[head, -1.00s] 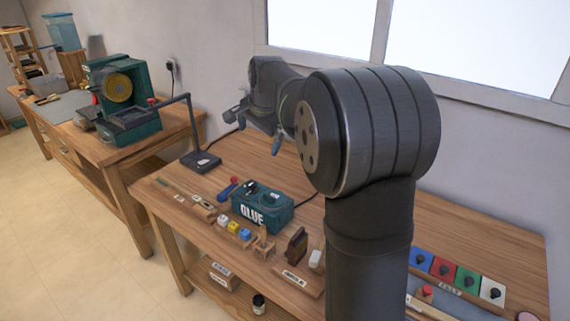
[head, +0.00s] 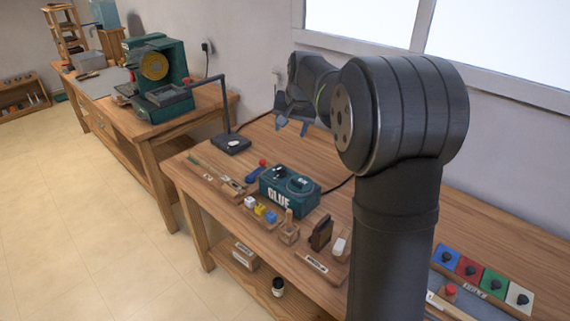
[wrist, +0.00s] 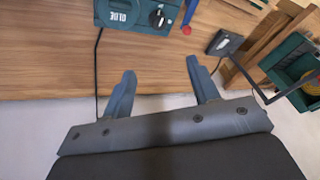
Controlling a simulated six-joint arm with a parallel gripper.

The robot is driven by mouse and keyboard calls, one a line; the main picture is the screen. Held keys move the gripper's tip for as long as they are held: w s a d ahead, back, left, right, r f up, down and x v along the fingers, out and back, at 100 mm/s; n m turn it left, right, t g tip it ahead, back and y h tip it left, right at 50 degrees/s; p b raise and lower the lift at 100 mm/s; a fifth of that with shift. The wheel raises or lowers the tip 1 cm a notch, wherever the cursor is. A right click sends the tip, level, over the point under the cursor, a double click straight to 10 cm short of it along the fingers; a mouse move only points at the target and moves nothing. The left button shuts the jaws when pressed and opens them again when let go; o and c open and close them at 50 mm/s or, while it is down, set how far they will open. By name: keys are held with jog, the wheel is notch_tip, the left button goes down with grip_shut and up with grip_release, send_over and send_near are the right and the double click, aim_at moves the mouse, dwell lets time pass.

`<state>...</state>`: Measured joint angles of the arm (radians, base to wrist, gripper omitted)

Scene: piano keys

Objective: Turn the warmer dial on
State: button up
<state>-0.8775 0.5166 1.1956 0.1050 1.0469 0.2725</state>
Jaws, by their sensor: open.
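The warmer is a teal box marked GLUE (head: 278,196) near the front left of the workbench. It has a round lid and a small dial (head: 281,171) on top. In the wrist view the box (wrist: 112,17) is cut off by the top edge, and the dial (wrist: 157,18) shows as a dark knob with a white mark. My gripper (head: 290,127) hangs above and behind the box, apart from it. In the wrist view its two blue-grey fingers (wrist: 160,68) are spread with nothing between them.
A black lamp (head: 231,142) stands left of the box, with a blue and red tool (head: 257,171) between. Small coloured blocks (head: 260,210) and wooden holders sit in front. Coloured tiles with knobs (head: 470,268) lie at the right. Bare wood lies behind the box.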

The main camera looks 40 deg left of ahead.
aim_at(281, 167)
jog(key=w+a+f+n, duration=0.1)
jog(key=a+f+n, duration=0.1)
jog(key=f, duration=0.4)
jog(key=w+a+f+n, duration=0.1)
jog(key=a+f+n, duration=0.1)
jog(key=f, duration=0.5)
jog(key=w+a+f+n, duration=0.1)
jog(key=a+f+n, duration=0.2)
jog(key=f, duration=0.3)
jog(key=shift+w+f, duration=0.15)
jog(key=shift+w, duration=0.15)
jog(key=c, duration=1)
jog(key=shift+o, duration=0.2)
